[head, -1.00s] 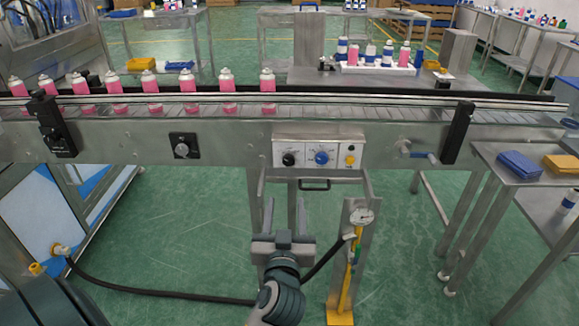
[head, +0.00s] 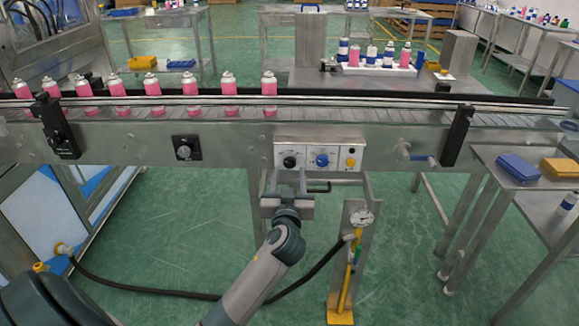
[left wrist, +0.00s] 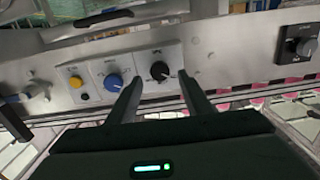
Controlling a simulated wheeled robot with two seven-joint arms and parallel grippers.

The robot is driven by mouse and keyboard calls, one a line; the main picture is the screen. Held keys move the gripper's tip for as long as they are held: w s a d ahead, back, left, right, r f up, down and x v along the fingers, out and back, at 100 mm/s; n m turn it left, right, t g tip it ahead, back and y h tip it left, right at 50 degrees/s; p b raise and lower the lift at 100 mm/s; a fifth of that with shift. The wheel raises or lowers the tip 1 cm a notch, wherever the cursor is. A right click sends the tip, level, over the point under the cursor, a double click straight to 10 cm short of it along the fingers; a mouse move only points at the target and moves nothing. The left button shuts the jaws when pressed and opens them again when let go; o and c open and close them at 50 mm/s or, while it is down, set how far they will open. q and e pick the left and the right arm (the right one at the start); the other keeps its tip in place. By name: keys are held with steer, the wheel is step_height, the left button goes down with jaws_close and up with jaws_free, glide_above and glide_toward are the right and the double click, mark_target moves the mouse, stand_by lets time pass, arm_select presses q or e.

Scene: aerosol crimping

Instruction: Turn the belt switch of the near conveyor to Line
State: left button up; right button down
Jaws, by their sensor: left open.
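The near conveyor (head: 235,145) runs across the head view. Its control panel (head: 318,155) carries a black knob (head: 290,161), a blue knob (head: 322,160) and a yellow button (head: 350,162). The panel lettering is too small to read. My left gripper (head: 288,180) is open and empty just below and in front of the black knob. In the left wrist view the black knob (left wrist: 160,71) lies beyond and between the two fingertips (left wrist: 158,82), apparently apart from them. The blue knob (left wrist: 113,82) is beside the left finger there. My right gripper is not in view.
Another black knob (head: 184,148) sits on the conveyor side at left. Pink cans (head: 190,88) stand on the belt. A gauge stand (head: 350,250) with a hose is right of my left arm. A side table (head: 520,165) stands at right. A handle (head: 318,187) is below the panel.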

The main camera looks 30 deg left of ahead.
mark_target(290, 164)
arm_select(q)
steer(key=x, duration=0.3)
steer(key=shift+w+a, duration=0.2)
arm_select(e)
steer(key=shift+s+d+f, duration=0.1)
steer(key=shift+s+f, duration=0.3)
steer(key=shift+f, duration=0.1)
arm_select(q)
steer(key=c, duration=1.1)
steer(key=shift+o, duration=0.2)
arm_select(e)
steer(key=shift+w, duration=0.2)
